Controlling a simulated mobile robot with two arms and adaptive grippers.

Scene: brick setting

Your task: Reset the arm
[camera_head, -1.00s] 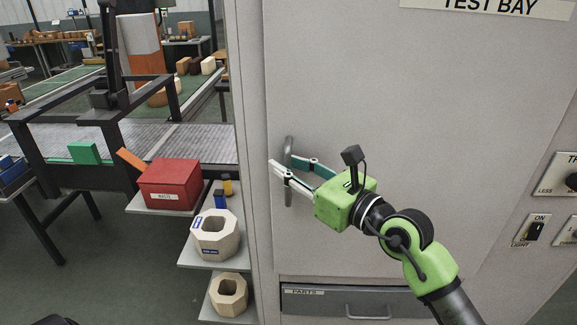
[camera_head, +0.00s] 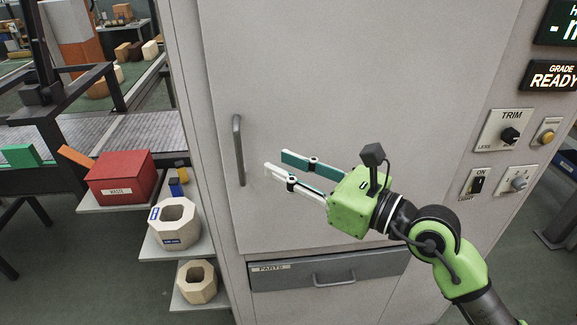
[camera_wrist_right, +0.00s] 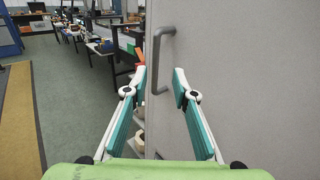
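My right gripper (camera_head: 275,163) is open and empty in front of the grey cabinet door (camera_head: 340,90). Its fingers point left toward the vertical door handle (camera_head: 238,150) and stand clear of it, to its right. In the right wrist view the two teal-padded fingers (camera_wrist_right: 160,80) are spread apart, with the handle (camera_wrist_right: 158,60) beyond them and nothing between the pads. The door looks closed in the head view. My left gripper does not show in either view.
A red waste box (camera_head: 122,178) and two octagonal blocks, one upper (camera_head: 174,222) and one lower (camera_head: 197,282), sit on shelves left of the cabinet. A parts drawer (camera_head: 330,270) is below the door. A trim knob (camera_head: 510,134) and switches are at right.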

